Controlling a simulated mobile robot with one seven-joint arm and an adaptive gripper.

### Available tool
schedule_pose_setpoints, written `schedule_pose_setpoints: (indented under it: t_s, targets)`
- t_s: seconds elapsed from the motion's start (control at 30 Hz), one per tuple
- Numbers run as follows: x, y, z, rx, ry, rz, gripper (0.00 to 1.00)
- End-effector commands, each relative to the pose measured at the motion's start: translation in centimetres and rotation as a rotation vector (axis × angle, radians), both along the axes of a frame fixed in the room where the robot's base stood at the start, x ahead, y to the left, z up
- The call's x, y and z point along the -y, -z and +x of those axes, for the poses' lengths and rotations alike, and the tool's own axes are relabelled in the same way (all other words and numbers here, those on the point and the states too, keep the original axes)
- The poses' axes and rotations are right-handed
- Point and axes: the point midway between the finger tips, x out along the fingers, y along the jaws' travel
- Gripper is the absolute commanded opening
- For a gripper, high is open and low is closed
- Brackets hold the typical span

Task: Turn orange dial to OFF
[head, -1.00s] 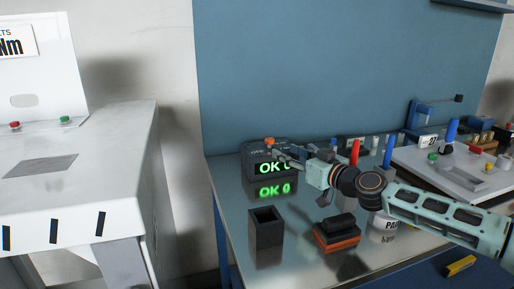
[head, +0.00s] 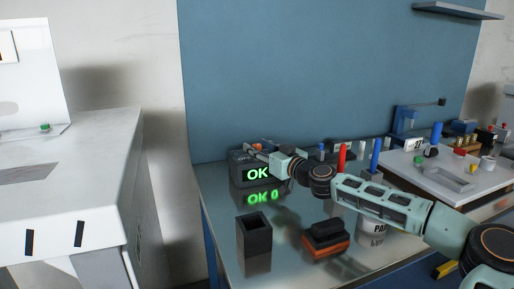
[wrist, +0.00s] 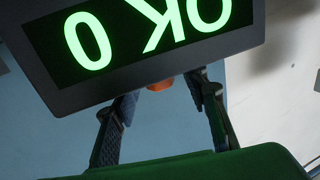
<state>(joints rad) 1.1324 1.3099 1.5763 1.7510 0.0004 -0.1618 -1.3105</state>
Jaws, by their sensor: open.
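The dark dispenser box (head: 238,178) stands at the back left of the bench, its green display reading "OK" with the rest hidden by my arm. The orange dial is on its top and is barely visible in the head view. In the wrist view the display (wrist: 150,30) appears upside down and reads "OK 0". The orange dial (wrist: 160,86) shows just past the box edge, between the two fingers of my gripper (wrist: 163,93). My gripper is open, with a finger on each side of the dial. Contact and the dial's markings cannot be told.
An open black bin (head: 254,238) and an orange-and-black block (head: 326,240) are in front on the shiny bench. A paint can (head: 372,230), red and blue upright handles, and a grey tray (head: 415,165) are to the right. A blue panel (head: 320,75) stands behind.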

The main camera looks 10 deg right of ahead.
Motion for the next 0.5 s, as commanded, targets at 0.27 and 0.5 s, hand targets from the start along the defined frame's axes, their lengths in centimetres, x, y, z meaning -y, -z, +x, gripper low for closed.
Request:
schedule_pose_setpoints:
  t_s: [0.27,0.5]
  targets:
    - [-0.31,0.02,0.61,0.000,0.000,0.001,0.41]
    - [-0.31,0.01,0.57,0.000,0.000,0.000,0.29]
